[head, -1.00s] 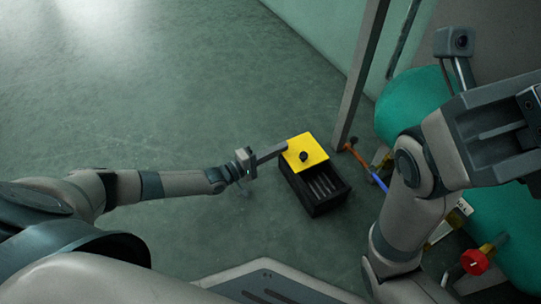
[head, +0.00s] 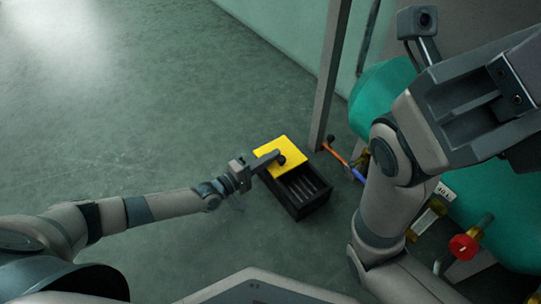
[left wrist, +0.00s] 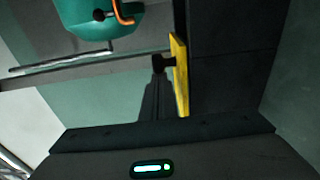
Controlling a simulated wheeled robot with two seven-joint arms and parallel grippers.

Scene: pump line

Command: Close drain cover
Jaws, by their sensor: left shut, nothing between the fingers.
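The drain is a black open-topped box (head: 312,207) on the floor, with dark slats visible inside. A yellow cover (head: 292,147) with a black knob (head: 282,161) lies at its far side, leaving the near part open. My left gripper (head: 276,156) is shut and empty, over the cover with its tips right beside the knob; I cannot tell whether they touch it. In the left wrist view the cover (left wrist: 181,85) shows nearly edge-on, with the knob (left wrist: 159,63) by the dark fingertips. My right arm fills the right side of the head view; its fingers are not visible.
A grey post (head: 330,75) stands just behind the box. Green tanks (head: 385,90), an orange and blue handle (head: 340,155) and a red valve knob (head: 463,246) lie to the right. The floor to the left is clear.

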